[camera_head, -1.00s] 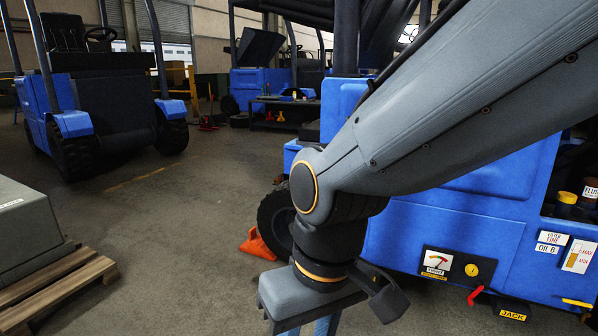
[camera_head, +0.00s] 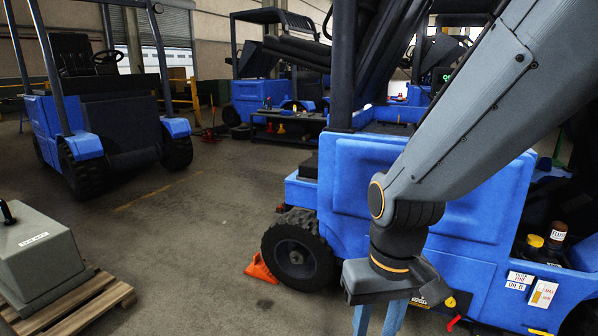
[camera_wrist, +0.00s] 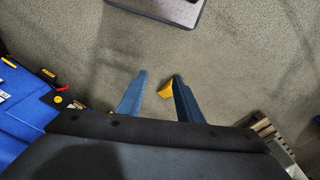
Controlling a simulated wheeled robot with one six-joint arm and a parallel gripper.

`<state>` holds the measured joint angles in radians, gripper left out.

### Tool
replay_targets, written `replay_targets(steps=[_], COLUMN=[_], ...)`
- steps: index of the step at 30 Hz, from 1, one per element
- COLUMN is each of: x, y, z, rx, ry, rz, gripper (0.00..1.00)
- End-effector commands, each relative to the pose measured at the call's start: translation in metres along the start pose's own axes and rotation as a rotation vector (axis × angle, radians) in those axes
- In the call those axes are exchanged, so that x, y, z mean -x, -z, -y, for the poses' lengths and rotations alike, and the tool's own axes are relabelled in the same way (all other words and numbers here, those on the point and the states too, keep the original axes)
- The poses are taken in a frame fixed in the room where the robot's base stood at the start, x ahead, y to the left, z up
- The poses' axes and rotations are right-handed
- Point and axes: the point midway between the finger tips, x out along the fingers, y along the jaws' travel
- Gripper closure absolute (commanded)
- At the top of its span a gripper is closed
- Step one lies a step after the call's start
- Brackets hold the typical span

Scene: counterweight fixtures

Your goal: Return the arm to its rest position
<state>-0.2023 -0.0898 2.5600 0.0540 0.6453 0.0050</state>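My gripper (camera_head: 379,322) hangs below my bent arm in the head view, in front of the blue forklift's side (camera_head: 425,235). Its fingers are cut off by the bottom edge. No held object is visible.
An orange wedge (camera_head: 261,268) lies by the forklift's front wheel (camera_head: 297,257). A grey block (camera_head: 38,258) sits on a wooden pallet (camera_head: 95,305) at left. Another blue forklift (camera_head: 118,115) stands behind. A workbench (camera_head: 288,127) is farther back. Floor between is clear.

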Motion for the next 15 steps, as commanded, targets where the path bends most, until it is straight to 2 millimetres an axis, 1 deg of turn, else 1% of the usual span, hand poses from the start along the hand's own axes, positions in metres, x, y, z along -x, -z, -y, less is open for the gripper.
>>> replay_targets(steps=[1, 6, 12, 15], x=[0.018, 0.049, 0.076, 0.083], y=[-0.005, -0.013, -0.023, -0.026], z=[-0.007, -0.029, -0.05, -0.056], rx=[-0.022, -0.081, -0.136, -0.153], ry=[-0.004, -0.016, -0.026, -0.029], rz=[0.004, 0.011, 0.018, 0.02], gripper=[0.67, 0.67, 0.67, 0.67])
